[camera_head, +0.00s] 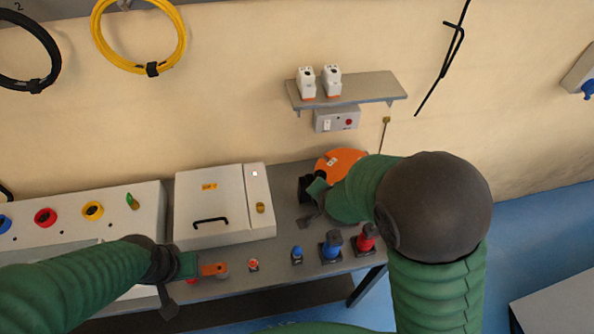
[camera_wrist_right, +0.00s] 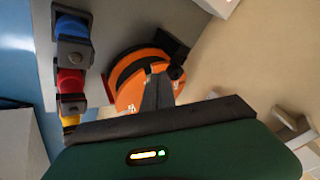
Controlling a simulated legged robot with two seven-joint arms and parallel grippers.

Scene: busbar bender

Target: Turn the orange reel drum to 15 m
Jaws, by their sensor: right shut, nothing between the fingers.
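The orange reel drum (camera_head: 338,163) stands at the back right of the workbench, partly hidden behind my right arm. In the right wrist view the drum (camera_wrist_right: 128,94) shows an orange face with a dark curved band and small pale marks. My right gripper (camera_wrist_right: 160,76) is shut and empty, its tips in front of the drum face; I cannot tell whether they touch it. In the head view my right gripper (camera_head: 312,208) is partly hidden by its own wrist. My left gripper (camera_head: 178,285) is low over the bench front; its finger opening is unclear. The scale reading is not legible.
A white box with a black handle (camera_head: 210,222) stands left of the drum. Blue connectors (camera_head: 331,247) and a red connector (camera_head: 366,239) line the bench's front right. An orange-handled item (camera_head: 214,269) is beside my left gripper. A shelf (camera_head: 368,88) hangs above.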

